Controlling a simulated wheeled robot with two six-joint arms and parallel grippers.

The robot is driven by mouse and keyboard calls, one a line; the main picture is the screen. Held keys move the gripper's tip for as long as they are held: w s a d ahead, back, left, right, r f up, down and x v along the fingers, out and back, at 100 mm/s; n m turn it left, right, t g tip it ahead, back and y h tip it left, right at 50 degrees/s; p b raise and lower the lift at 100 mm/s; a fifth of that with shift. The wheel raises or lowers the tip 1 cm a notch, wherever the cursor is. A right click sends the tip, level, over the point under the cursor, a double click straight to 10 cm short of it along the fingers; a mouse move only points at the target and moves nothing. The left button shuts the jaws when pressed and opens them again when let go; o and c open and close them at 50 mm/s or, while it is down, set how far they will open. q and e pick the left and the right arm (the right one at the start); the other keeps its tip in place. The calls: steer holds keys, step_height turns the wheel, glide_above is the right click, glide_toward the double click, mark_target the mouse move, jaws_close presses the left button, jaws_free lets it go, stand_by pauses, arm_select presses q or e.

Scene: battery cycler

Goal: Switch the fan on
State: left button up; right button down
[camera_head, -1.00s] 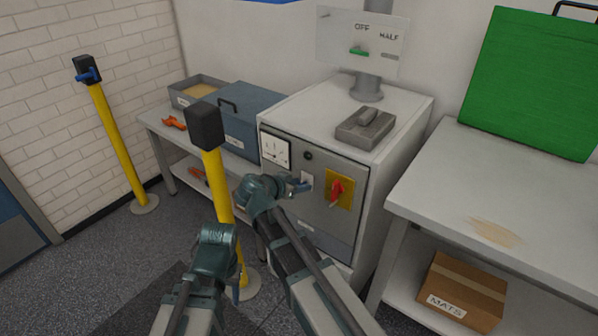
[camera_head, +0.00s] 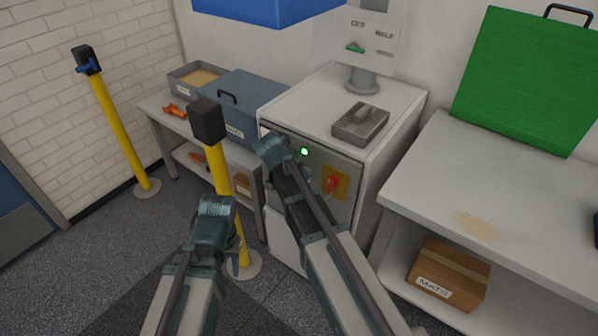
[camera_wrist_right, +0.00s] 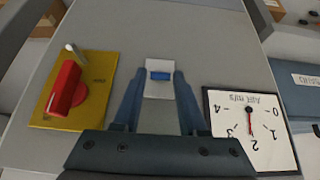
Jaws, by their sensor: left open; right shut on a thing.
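The grey cabinet (camera_head: 327,250) has a front panel with a lit green lamp (camera_head: 304,151) and a red rotary handle (camera_head: 332,184) on a yellow plate. In the right wrist view a blue rocker switch (camera_wrist_right: 160,76) sits on a white plate, between the red handle (camera_wrist_right: 67,90) and an airflow gauge (camera_wrist_right: 250,130) with its needle near 2. My right gripper (camera_wrist_right: 160,78) is shut on the blue rocker, its fingers on either side. In the head view my right wrist hides the switch and the gauge. My left gripper (camera_head: 237,243) is open, away from the panel, its fingers barely visible.
A yellow post (camera_head: 217,165) with a black top stands close to my arms; another (camera_head: 120,135) is at the left. A bench (camera_head: 510,200) is at the right. A grey device (camera_head: 361,123) lies on the cabinet. A blue object (camera_head: 265,12) hangs overhead.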

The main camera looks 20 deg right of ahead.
steer(key=shift+c, duration=2.4)
jaws_free()
steer(key=shift+r, duration=0.1)
steer(key=p+v, duration=1.1)
steer(key=v, duration=0.2)
steer(key=shift+s+a+r+p, duration=0.15)
steer(key=shift+r+p, duration=0.1)
steer(key=shift+p, duration=0.05)
